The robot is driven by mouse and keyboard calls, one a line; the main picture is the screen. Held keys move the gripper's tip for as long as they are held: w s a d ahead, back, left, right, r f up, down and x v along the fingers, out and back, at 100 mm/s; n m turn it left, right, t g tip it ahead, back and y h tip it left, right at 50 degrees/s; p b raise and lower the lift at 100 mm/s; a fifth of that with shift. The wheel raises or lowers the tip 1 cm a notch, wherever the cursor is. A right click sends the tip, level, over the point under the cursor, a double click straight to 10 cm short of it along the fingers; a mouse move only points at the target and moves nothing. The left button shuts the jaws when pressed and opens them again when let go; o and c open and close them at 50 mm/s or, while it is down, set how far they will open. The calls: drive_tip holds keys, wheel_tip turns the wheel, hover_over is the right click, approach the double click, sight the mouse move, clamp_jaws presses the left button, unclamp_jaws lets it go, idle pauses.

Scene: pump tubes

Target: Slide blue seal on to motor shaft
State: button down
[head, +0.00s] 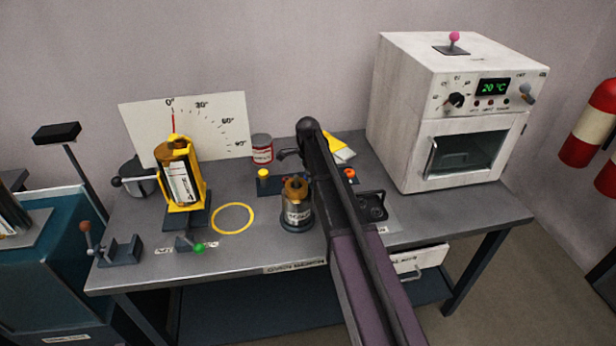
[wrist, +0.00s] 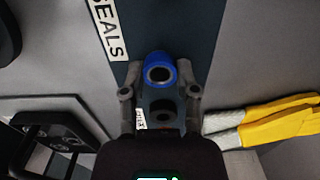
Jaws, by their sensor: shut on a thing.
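The blue seal (wrist: 158,65) is a short blue ring with a dark hole, seen in the wrist view. My gripper (wrist: 159,84) is shut on it, one grey finger on each side. The seal is over a dark blue-grey surface labelled SEALS. In the head view my arm covers the seal, and the gripper is mostly hidden. A metal canister with a bronze top (head: 297,203) stands upright on the bench. Another bronze-topped unit (head: 180,172) sits in a yellow cradle at left. I cannot tell which carries the motor shaft.
A white oven (head: 445,110) stands on the bench (head: 260,252) at right. Yellow gloves (wrist: 265,122) lie beside the seals holder, and a black holed rack (wrist: 62,138) is opposite. A red-and-white can (head: 262,150) stands behind. A yellow ring marking (head: 233,205) encloses clear bench.

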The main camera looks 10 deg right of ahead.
drive_tip(key=shift+r, duration=0.15)
wheel_tip(320, 180, up, 10)
drive_tip(key=p, duration=1)
drive_tip(key=shift+f, duration=0.2)
idle(0.4)
